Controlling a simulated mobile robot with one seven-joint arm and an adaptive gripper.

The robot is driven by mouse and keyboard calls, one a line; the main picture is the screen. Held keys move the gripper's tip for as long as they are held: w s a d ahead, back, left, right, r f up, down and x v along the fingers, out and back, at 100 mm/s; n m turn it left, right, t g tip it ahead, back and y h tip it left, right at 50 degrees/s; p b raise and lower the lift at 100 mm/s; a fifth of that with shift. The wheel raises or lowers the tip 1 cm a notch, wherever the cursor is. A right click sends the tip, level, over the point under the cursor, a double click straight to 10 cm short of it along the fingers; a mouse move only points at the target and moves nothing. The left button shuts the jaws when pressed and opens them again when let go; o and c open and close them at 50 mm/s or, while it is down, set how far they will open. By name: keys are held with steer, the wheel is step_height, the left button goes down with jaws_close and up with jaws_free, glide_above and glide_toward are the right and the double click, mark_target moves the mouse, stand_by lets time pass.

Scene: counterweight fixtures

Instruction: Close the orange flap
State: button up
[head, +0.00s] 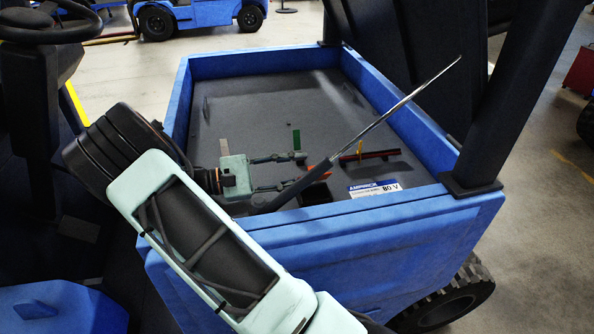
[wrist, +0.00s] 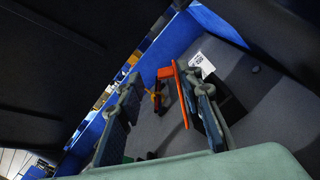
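The orange flap (head: 319,168) stands raised beside a small dark open box (head: 315,193) in the truck's bay. It shows only as a short orange piece in the head view, partly behind a strut. In the wrist view, the orange flap (wrist: 181,93) is a long thin strip seen nearly edge-on, close along the inner side of the right finger. I cannot tell whether they touch. My gripper (head: 301,168) is open, with its fingers reaching right over the bay floor. In the wrist view, my gripper (wrist: 160,82) has its fingers wide apart with nothing clamped between them.
A gas strut (head: 390,115) crosses diagonally just past my fingers. A dark red bar with a yellow handle (head: 370,155) and a green piece (head: 296,139) stand nearby. Blue walls (head: 395,100) ring the bay. A white label (head: 375,189) lies near the front wall.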

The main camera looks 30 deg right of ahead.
step_height(320, 180, up, 10)
steer(key=shift+f, duration=0.25)
steer(key=shift+w, duration=0.1)
stand_by(0.4)
